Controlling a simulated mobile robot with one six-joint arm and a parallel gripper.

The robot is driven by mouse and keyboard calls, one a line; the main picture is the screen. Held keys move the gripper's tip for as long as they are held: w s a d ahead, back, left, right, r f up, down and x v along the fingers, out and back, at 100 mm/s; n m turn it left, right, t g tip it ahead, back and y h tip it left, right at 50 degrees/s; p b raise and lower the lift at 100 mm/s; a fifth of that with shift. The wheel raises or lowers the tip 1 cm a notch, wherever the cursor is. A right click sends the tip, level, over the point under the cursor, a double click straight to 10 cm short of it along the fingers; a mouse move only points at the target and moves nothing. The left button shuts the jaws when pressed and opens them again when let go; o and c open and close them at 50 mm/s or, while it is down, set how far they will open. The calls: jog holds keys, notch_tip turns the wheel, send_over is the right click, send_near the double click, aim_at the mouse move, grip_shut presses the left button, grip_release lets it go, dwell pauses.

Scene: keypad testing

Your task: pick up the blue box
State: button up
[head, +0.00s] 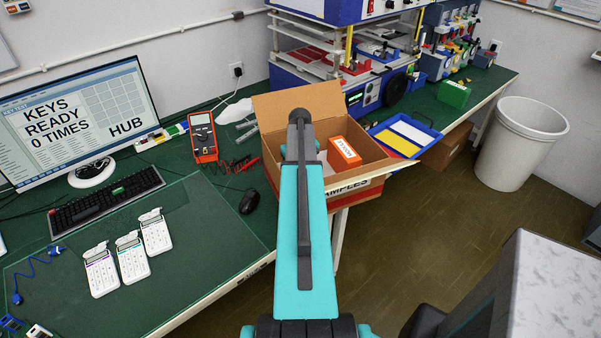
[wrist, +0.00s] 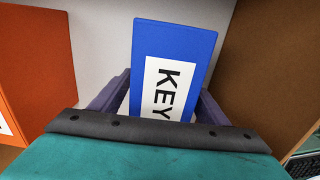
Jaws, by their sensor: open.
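The blue box (wrist: 172,42) with a white label reading "KEY" shows in the wrist view, at the middle. It lies between the two fingers of my gripper (wrist: 163,100), one finger showing on each side of it. My gripper is open; I cannot tell whether either finger touches the box. The lower part of the box is hidden behind the gripper's dark edge. In the head view my arm reaches into an open cardboard box (head: 352,184) at the table's edge and hides the blue box.
An orange box (head: 343,153) stands in the cardboard box, and in the wrist view (wrist: 38,60) it is at the left. A cardboard wall (wrist: 262,60) is close on the right. A blue tray (head: 437,132), a multimeter (head: 203,137) and a mouse (head: 249,201) are nearby.

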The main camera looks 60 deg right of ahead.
jog(key=c, duration=1.3)
jog(key=shift+r, duration=0.2)
jog(key=shift+r+b, duration=1.5)
jog(key=shift+r, duration=3.35)
